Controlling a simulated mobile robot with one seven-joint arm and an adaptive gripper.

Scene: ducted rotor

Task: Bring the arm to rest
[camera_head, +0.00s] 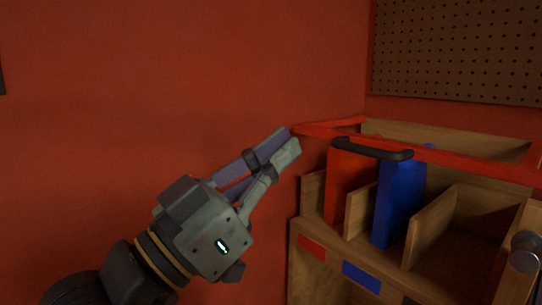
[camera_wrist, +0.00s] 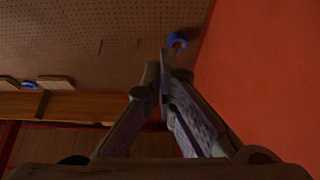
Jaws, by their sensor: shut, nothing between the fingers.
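My gripper (camera_head: 292,140) is raised in front of the red wall in the head view, pointing up and to the right. Its fingers are together with nothing between them. In the wrist view the fingertips (camera_wrist: 165,68) meet in the middle of the picture. In the picture, the tips lie just left of the wooden rack's upper left corner; I cannot tell whether they touch its red rail.
The wooden rack (camera_head: 432,228) at right has slots holding a red panel (camera_head: 348,185) and a blue panel (camera_head: 399,205). A red rail (camera_head: 450,160) runs above. A pegboard (camera_head: 455,50) hangs behind. The red wall at left is clear.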

